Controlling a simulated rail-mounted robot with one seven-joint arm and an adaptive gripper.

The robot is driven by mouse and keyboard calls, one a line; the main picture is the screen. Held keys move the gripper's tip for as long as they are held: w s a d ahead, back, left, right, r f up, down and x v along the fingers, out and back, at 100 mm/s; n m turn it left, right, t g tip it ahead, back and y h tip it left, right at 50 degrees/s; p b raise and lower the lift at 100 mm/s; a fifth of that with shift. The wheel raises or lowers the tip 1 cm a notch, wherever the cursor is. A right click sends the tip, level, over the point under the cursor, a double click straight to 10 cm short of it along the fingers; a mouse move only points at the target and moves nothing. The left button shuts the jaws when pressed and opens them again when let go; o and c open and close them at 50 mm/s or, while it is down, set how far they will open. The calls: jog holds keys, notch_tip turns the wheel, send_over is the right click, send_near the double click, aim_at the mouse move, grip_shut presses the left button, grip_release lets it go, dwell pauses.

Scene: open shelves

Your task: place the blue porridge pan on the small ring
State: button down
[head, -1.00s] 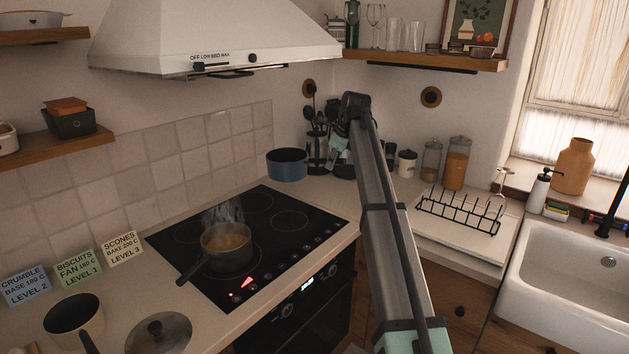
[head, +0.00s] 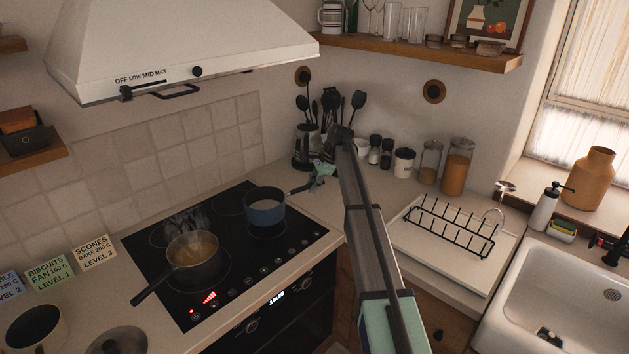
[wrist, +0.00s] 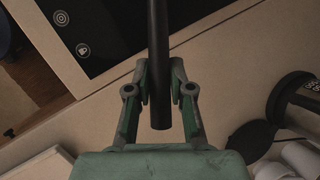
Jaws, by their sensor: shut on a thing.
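The blue porridge pan (head: 265,212) is upright at the right side of the black hob, over or on the right-hand ring (head: 268,235). Part of that ring's outline shows below the pan; I cannot tell whether the base touches the glass. The pan's dark handle points right towards my gripper (head: 318,177). In the wrist view my gripper (wrist: 160,95) is shut on the dark handle (wrist: 159,45), which runs between the two fingers.
A steaming pan (head: 192,262) of yellowish food stands on the front-left ring, near the blue pan. The extractor hood (head: 170,45) hangs above. A utensil pot (head: 303,148) and jars (head: 457,168) stand behind my arm. A dish rack (head: 450,228) is to the right.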

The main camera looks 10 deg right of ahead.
jog(key=shift+s+a+r, duration=0.1)
jog(key=shift+s+a, duration=0.05)
jog(key=shift+f+b, duration=1.15)
jog(key=shift+f, duration=1.2)
jog(key=c, duration=1)
grip_release()
jog(key=shift+o, duration=0.2)
